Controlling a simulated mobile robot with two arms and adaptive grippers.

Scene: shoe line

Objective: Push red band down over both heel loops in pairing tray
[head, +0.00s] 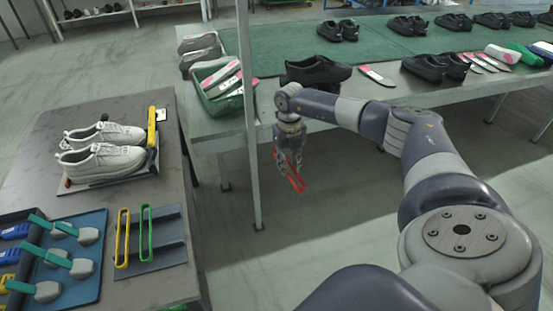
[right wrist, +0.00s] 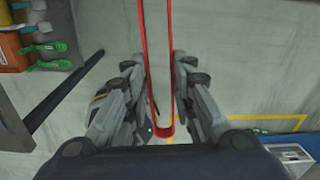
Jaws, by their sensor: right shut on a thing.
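My right gripper (head: 289,165) is shut on the red band (head: 297,183), a long narrow loop. It holds the band in the air over the floor, right of the left table and below the edge of the conveyor bench. In the right wrist view the red band (right wrist: 171,70) runs up between the fingers (right wrist: 160,95). The heel loops are too small to make out. My left gripper is not in view.
A yellow band (head: 122,238) and a green band (head: 146,233) lie on a dark rack (head: 170,252) at the table's front. A blue mat (head: 92,285) holds green-handled tools. A thin upright post (head: 247,120) stands between table and gripper. The bench (head: 215,130) carries black shoes and a green bin (head: 222,101).

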